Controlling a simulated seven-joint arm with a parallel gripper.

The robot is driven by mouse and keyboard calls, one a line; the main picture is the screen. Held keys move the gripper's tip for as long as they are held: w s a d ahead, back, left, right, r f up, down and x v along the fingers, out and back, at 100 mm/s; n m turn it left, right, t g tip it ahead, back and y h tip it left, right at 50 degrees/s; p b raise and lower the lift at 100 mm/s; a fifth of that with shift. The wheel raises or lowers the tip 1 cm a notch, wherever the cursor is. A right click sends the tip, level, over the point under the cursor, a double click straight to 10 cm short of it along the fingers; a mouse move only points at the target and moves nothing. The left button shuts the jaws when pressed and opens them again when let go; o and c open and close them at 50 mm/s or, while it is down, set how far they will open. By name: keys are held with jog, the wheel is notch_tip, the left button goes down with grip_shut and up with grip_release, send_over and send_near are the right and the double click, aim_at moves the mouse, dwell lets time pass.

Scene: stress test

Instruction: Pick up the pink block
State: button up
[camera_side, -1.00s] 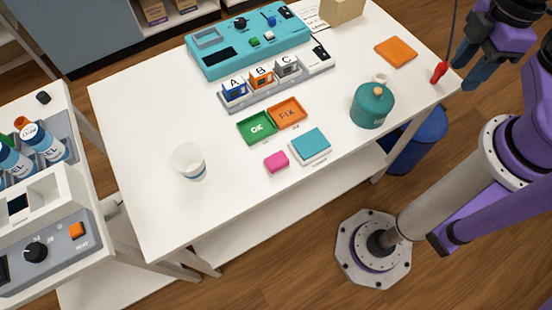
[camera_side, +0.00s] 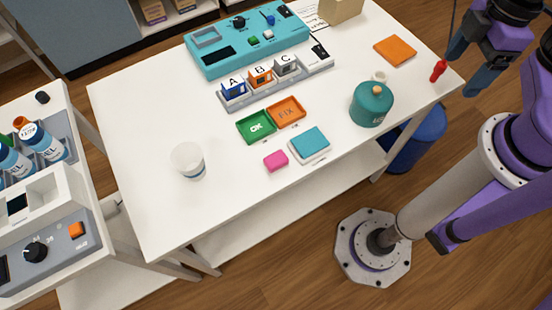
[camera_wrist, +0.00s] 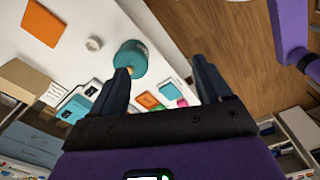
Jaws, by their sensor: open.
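The pink block (camera_side: 276,161) lies on the white table near its front edge, left of a teal square block on a light pad (camera_side: 311,145). The pink block also shows small in the wrist view (camera_wrist: 182,102), between my fingers and well beyond them. My gripper (camera_side: 466,65) is at the upper right of the side view, past the table's right end and far from the block. In the wrist view my gripper (camera_wrist: 161,65) has its two dark fingers spread wide with nothing between them.
A teal kettle-like pot (camera_side: 372,104) stands between my gripper and the block. An orange square (camera_side: 395,50) lies at right.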

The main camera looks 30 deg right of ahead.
jog(key=w+a+f+t+y, duration=0.1)
jog(key=w+a+f+y, duration=0.15)
jog(key=a+f, duration=0.35)
jog(key=w+a+f+t+y, duration=0.15)
jog(key=w+a+f, duration=0.25)
jog(key=a, duration=0.4)
jog(key=t+y, duration=0.1)
jog(key=y, duration=0.4)
send_near(277, 158)
jog(key=shift+s+d+f+n, duration=0.1)
jog(key=shift+d+f+n, duration=0.25)
jog(key=shift+d, duration=0.3)
jog(key=shift+a+f+t+y, duration=0.25)
jog(key=shift+f+t+y, duration=0.1)
jog(key=shift+f+y, duration=0.15)
jog(key=shift+s+a+f+y, duration=0.1)
jog(key=shift+a+f+y, duration=0.05)
jog(key=shift+y, duration=0.35)
jog(key=shift+x, duration=3.65)
jog(key=c, duration=1.3)
